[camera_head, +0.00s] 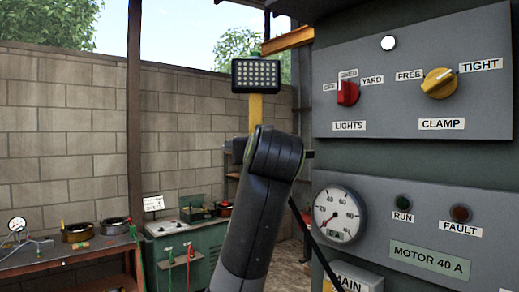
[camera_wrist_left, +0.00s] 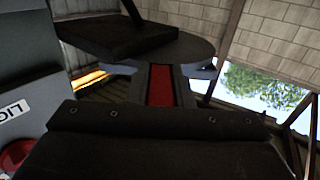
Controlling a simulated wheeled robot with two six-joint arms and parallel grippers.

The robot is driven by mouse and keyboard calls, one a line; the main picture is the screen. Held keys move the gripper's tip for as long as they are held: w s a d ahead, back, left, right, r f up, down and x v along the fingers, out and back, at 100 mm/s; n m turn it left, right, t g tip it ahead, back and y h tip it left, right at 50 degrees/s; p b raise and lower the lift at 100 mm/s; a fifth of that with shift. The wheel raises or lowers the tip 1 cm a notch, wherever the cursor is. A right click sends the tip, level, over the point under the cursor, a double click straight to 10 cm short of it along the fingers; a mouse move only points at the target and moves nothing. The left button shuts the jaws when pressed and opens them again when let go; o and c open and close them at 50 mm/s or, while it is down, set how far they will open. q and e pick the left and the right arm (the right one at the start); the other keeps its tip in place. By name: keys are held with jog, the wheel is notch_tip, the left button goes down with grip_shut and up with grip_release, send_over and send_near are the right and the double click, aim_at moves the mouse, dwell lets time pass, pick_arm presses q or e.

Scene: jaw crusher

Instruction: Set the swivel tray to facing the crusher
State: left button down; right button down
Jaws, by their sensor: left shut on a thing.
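In the left wrist view a flat grey round plate (camera_wrist_left: 195,50), which looks like the swivel tray, fills the upper middle, with a black block (camera_wrist_left: 105,37) on it. A red strip (camera_wrist_left: 160,85), seemingly its handle, reaches from the plate towards my wrist. My left gripper (camera_wrist_left: 160,72) is shut on this red part; the exact contact is partly hidden. In the head view an arm link of mine rises at the middle, and neither the tray nor the fingers can be made out. My right gripper is in neither view.
The grey control panel (camera_head: 414,105) stands close on the right, with a red LIGHTS knob (camera_head: 348,92), a yellow CLAMP knob (camera_head: 438,83) and a round gauge (camera_head: 338,214). A workbench (camera_head: 75,262) and green cabinet (camera_head: 180,245) stand at the left by a block wall.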

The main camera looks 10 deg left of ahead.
pick_arm(q)
jog(key=shift+r, duration=0.1)
jog(key=c, duration=1.3)
grip_release()
jog(key=shift+s+d+f+b, duration=0.15)
jog(key=shift+s+f+b, duration=0.05)
jog(key=shift+s+b, duration=0.2)
jog(key=b+v, duration=0.6)
jog(key=v, duration=1)
jog(key=shift+s+d+r, duration=0.1)
jog(key=shift+s+r, duration=0.05)
jog(key=shift+s, duration=0.1)
